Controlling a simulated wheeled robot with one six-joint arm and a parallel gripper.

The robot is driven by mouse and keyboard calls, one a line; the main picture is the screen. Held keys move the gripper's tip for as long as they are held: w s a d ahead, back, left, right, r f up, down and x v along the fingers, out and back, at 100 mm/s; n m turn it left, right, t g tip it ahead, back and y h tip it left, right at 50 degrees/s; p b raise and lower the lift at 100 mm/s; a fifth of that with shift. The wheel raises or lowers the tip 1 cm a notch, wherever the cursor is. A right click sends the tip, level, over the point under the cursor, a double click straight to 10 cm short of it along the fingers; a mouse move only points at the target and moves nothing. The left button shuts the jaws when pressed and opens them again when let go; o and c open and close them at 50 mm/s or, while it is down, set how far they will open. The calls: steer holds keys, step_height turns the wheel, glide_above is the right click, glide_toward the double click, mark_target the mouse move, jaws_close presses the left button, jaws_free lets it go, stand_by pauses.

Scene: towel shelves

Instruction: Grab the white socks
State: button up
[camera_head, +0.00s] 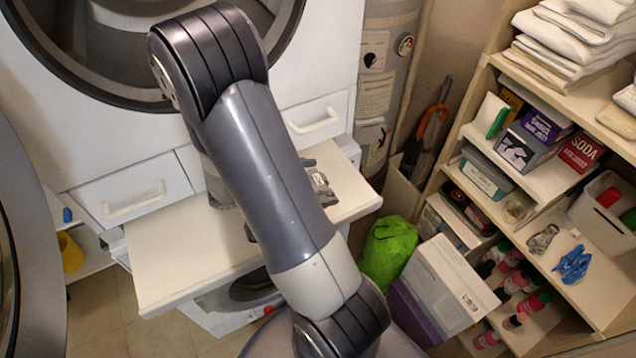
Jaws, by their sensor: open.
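A small grey-white bundle (322,187), which may be the white socks, lies on the white pull-out board (170,262), near its right side. It is partly hidden behind my arm. My gripper (281,198) is over the board and mostly hidden by my arm link. Dark finger parts show on either side of the link, spread apart, so it is open. One part is close to the bundle; I cannot tell whether they touch. Another crumpled grey-white item (541,240) lies on the right-hand shelf, and I cannot tell what it is.
A white washing machine (120,140) stands behind the board. Wooden shelves (600,295) on the right hold folded towels (575,40), boxes and a blue crumpled item (573,264). A green bag (388,250) and a white box (440,280) stand between board and shelves. The board's left part is clear.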

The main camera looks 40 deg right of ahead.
steer(key=shift+c, duration=0.3)
steer(key=c, duration=1)
